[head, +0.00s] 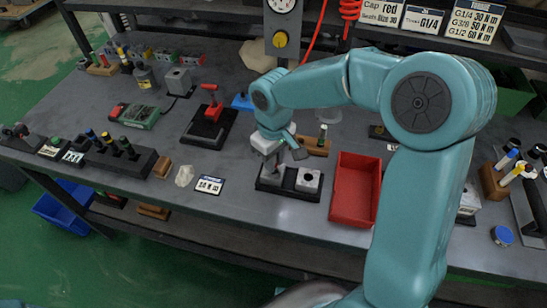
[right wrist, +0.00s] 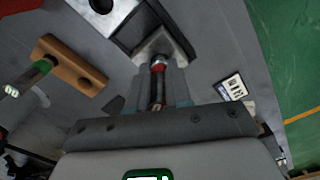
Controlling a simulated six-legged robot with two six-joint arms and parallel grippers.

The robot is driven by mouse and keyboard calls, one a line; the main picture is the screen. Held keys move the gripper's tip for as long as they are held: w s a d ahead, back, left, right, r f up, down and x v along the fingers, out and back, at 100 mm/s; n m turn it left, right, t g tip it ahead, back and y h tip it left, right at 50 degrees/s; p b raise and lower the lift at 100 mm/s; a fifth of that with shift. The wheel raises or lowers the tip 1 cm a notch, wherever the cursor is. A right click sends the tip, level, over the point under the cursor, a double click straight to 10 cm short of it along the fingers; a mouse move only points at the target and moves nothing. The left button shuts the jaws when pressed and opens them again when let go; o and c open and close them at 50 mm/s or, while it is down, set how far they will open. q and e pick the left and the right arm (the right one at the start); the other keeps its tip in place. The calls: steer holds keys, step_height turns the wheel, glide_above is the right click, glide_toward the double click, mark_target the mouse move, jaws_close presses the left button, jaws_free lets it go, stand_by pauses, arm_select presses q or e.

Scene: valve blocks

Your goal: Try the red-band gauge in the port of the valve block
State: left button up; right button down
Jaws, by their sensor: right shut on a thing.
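My right gripper (head: 270,160) is over the left part of a black base plate in the head view. In the right wrist view it is shut on the red-band gauge (right wrist: 157,85), a thin dark pin with a red band near its far end. That end meets the grey valve block (right wrist: 165,42); I cannot tell how deep it sits in the port. In the head view the gripper hides most of this spot. A second pale block with a dark round hole (head: 309,178) stands on the right of the same plate. My left gripper is not in view.
A brown wooden holder (head: 316,148) with a green-topped pin stands just behind, also in the right wrist view (right wrist: 68,62). An empty red tray (head: 354,190) is close on the right.

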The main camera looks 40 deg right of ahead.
steer(key=shift+r, duration=0.15)
steer(key=shift+r+p, duration=2.45)
steer(key=shift+r, duration=0.45)
